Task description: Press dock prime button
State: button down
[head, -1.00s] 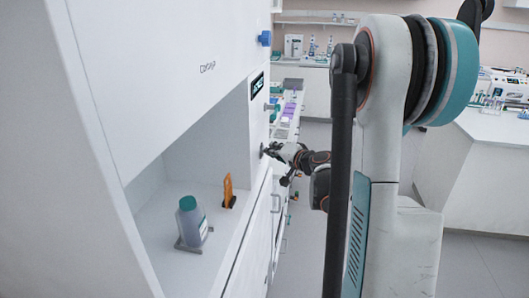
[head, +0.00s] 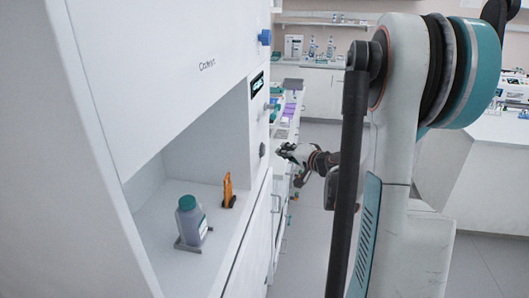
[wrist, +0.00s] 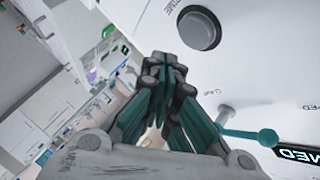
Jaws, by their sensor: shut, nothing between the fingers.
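The dark round button (head: 262,150) sits on the white front panel of the cabinet, right of the open bay. My gripper (head: 281,150) is shut and empty, a short gap to the right of the button. In the wrist view its closed fingertips (wrist: 170,62) lie below and left of the button, apart from it.
The bay holds a teal-capped bottle (head: 190,222) and an orange piece (head: 228,189). A blue knob (head: 265,37) sticks out above. The floor (head: 300,250) is clear.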

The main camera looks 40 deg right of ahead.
jog(key=shift+s+d, duration=0.85)
jog(key=shift+s, duration=0.1)
